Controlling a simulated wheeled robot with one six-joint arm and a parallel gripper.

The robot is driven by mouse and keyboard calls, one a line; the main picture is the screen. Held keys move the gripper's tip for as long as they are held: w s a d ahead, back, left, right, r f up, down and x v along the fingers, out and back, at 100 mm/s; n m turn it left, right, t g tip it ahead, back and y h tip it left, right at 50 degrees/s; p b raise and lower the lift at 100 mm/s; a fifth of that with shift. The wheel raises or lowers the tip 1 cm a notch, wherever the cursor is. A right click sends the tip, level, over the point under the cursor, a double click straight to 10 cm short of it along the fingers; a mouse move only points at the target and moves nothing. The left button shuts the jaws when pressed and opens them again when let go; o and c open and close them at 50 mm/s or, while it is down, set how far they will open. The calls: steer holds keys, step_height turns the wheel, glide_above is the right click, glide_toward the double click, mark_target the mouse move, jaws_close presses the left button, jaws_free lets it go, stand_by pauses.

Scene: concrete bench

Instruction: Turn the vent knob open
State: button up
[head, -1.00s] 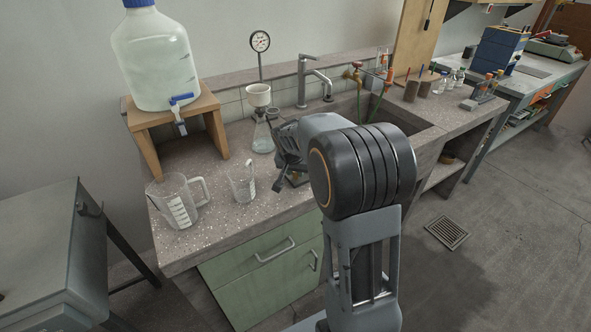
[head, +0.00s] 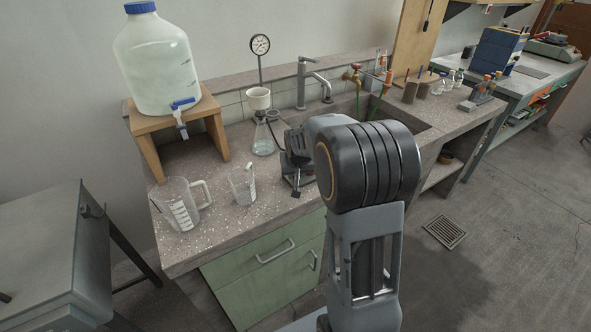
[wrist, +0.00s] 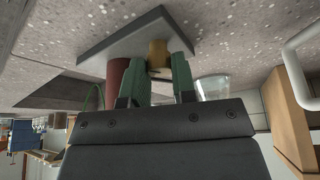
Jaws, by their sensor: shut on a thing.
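A brass-coloured knob (wrist: 158,52) stands on a grey base plate (wrist: 125,35) in the wrist view. My gripper (wrist: 161,72) has its two green fingers on either side of the knob, shut on it. A dark red cylinder (wrist: 117,74) rises from the same plate beside the left finger. In the head view my gripper (head: 297,172) is over the bench beside the flask, and my arm hides most of the knob. The knob's turn position cannot be read.
A conical flask with a white funnel (head: 263,140) stands behind my gripper, below a dial gauge (head: 260,45). A small beaker (head: 242,185) and a measuring jug (head: 178,205) stand to the left. A large bottle (head: 158,65) sits on a wooden stand. A sink tap (head: 302,80) is behind.

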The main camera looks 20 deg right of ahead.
steer(key=n+y, duration=0.1)
steer(key=n, duration=0.1)
steer(key=shift+d+f+n+b, duration=0.1)
steer(key=shift+n+b, duration=0.3)
steer(key=shift+n+y+b, duration=0.3)
steer(key=shift+n+b, duration=0.2)
steer(key=shift+n, duration=0.3)
steer(key=o, duration=0.9)
steer(key=shift+o, duration=0.2)
steer(key=p+v, duration=0.1)
steer(key=v, duration=1.3)
steer(key=shift+d, duration=0.15)
steer(key=shift+s+f, duration=0.1)
